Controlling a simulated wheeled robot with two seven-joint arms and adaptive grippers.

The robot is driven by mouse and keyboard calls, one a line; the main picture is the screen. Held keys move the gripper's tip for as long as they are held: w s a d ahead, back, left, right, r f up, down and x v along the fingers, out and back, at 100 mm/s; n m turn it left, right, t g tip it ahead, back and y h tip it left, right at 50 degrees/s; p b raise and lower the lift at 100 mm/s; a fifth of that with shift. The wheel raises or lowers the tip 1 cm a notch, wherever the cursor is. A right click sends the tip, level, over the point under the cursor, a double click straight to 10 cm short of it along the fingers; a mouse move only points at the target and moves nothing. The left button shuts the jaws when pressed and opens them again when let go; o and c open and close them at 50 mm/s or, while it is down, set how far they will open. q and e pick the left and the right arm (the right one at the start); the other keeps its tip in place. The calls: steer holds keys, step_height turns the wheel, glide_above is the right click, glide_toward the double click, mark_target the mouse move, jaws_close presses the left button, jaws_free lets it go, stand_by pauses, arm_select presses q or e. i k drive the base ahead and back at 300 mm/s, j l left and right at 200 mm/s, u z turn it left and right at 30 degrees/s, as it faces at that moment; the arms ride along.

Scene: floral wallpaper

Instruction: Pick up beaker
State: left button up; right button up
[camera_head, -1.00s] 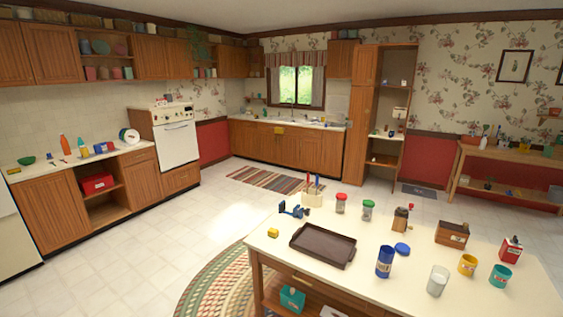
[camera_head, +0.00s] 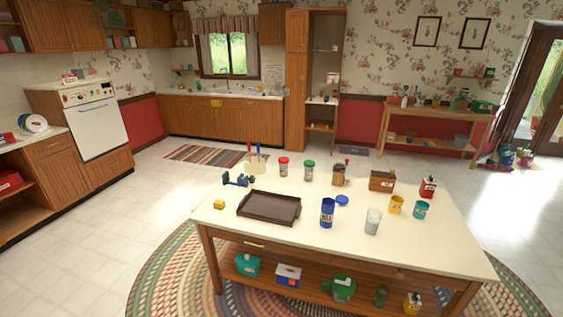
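A pale, whitish glass vessel (camera_head: 373,222), which looks like the beaker, stands upright near the front edge of the island table (camera_head: 430,248). A blue jar (camera_head: 327,212) stands to its left, with a round blue lid (camera_head: 342,200) lying behind. A yellow cup (camera_head: 396,205) and a teal cup (camera_head: 420,210) stand to its right, apart from it. Neither of my grippers is in view.
A dark tray (camera_head: 269,208) lies left of the blue jar. Red-topped and green-topped jars, a wooden box (camera_head: 382,181) and a red can (camera_head: 428,187) stand behind. Several items sit on the island's lower shelf. Open floor surrounds the island.

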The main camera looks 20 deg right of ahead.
mark_target(372, 222)
steer(key=z, duration=1.3)
